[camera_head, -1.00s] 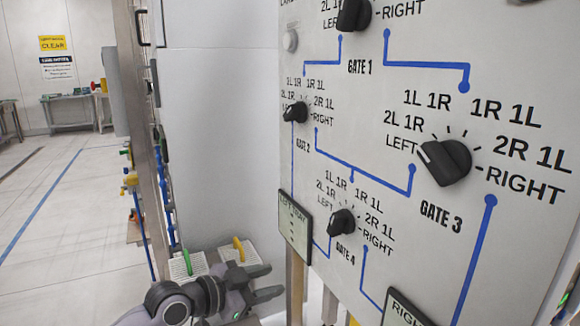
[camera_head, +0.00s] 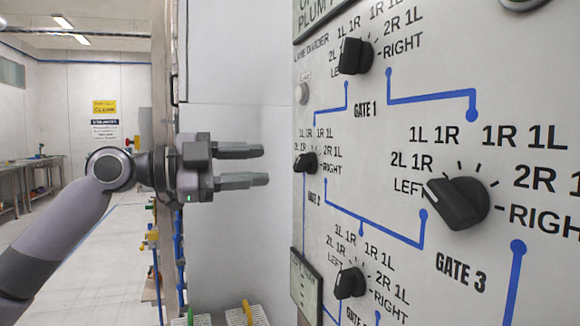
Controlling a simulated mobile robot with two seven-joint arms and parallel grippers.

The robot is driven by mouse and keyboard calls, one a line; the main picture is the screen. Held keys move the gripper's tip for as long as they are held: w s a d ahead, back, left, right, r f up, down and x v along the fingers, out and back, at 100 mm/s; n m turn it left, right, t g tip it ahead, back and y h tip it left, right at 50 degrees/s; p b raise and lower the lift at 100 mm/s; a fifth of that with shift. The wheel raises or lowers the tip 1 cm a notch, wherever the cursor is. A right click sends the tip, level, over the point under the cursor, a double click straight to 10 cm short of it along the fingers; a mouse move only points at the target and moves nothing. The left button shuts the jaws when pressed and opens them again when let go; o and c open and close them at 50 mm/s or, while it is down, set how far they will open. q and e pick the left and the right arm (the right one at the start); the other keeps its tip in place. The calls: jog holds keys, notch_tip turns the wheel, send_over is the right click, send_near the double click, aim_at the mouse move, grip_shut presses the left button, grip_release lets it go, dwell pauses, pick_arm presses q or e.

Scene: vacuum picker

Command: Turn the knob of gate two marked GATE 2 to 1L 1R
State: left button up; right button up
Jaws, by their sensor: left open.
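The GATE 2 knob (camera_head: 306,162) is a small black knob at the left side of the white panel (camera_head: 400,140). Labels 1L 1R, 1R 1L, 2R 1L and RIGHT show around it; its left labels are small and partly hidden. Its pointer appears turned toward the left, though it is too small to read exactly. My left gripper (camera_head: 261,165) is open and empty, its two fingers pointing right at about the knob's height in the picture. The fingertips show apart from the knob, to its left. My right gripper is not in view.
Other black knobs are the GATE 1 knob (camera_head: 355,56), the GATE 3 knob (camera_head: 457,203) and the lower knob (camera_head: 349,283). A small dark-framed sign (camera_head: 305,287) sticks out at the panel's lower left. Free space lies between the gripper and the panel.

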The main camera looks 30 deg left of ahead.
aim_at(296, 164)
pick_arm(q)
jog(key=p+x, duration=0.2)
jog(key=x, duration=0.4)
jog(key=shift+w+d, duration=0.15)
jog(key=shift+d, duration=0.05)
jog(key=shift+c, duration=0.3)
grip_shut()
